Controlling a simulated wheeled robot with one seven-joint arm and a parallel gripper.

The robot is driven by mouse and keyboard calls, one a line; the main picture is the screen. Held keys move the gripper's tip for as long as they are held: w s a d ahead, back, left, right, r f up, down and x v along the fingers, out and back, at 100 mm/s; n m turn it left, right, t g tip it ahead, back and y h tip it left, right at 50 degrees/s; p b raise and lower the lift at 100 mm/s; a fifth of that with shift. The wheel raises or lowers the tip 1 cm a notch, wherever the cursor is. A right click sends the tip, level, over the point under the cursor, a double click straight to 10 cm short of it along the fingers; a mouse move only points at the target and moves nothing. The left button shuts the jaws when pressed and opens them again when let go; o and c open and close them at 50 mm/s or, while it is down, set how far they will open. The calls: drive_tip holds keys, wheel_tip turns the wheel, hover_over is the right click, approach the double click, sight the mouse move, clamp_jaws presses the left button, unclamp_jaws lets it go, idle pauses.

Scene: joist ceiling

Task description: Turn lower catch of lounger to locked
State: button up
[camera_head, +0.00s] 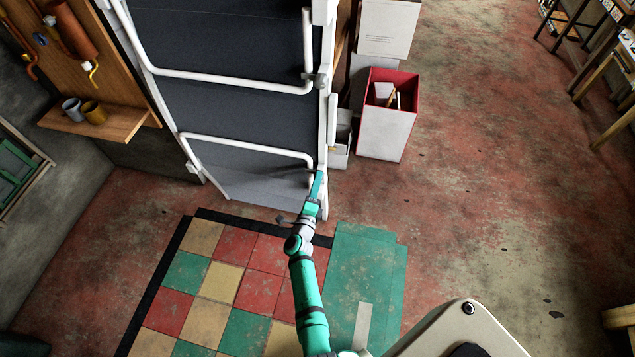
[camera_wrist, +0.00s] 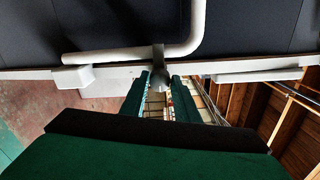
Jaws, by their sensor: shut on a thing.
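The lounger (camera_head: 215,110) stands upright at the top of the head view, with dark panels, a white frame and white bent tubes. Its lower catch, a small grey piece (camera_wrist: 158,60), sits where a white tube meets the right side rail. My green gripper (camera_head: 318,183) is at this rail. In the wrist view my gripper (camera_wrist: 160,85) has one finger on each side of the catch's rounded grey end and is shut on it. My gripper mostly hides the catch in the head view.
The upper grey catch (camera_head: 319,80) is higher on the same rail. A red-and-white box (camera_head: 385,135) stands right of the lounger. A wooden shelf (camera_head: 70,122) with two cups is at the left. The red floor at the right is open.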

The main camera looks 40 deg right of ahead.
drive_tip(key=shift+w+d+r, duration=0.1)
drive_tip(key=shift+w+r, duration=0.15)
drive_tip(key=shift+r, duration=0.25)
drive_tip(key=o, duration=1)
drive_tip(key=shift+s+f, duration=0.15)
drive_tip(key=v, duration=1.1)
drive_tip(key=s+a+r+n+t+y, duration=0.1)
drive_tip(key=s+a+r+n+y, duration=0.3)
drive_tip(key=s+a+n, duration=0.5)
drive_tip(key=s+a+r+n+t+y, duration=0.1)
drive_tip(key=s+a+r+n+y, duration=0.4)
drive_tip(key=s+a+r+n, duration=0.4)
drive_tip(key=s+a+r+n+t+y, duration=0.1)
drive_tip(key=s+a+r+n+y, duration=0.3)
drive_tip(key=s+a+n, duration=0.6)
drive_tip(key=shift+s+a+r+n+t+y, duration=0.15)
drive_tip(key=shift+s+r+n+t+y, duration=0.15)
drive_tip(key=shift+s+r+n, duration=0.85)
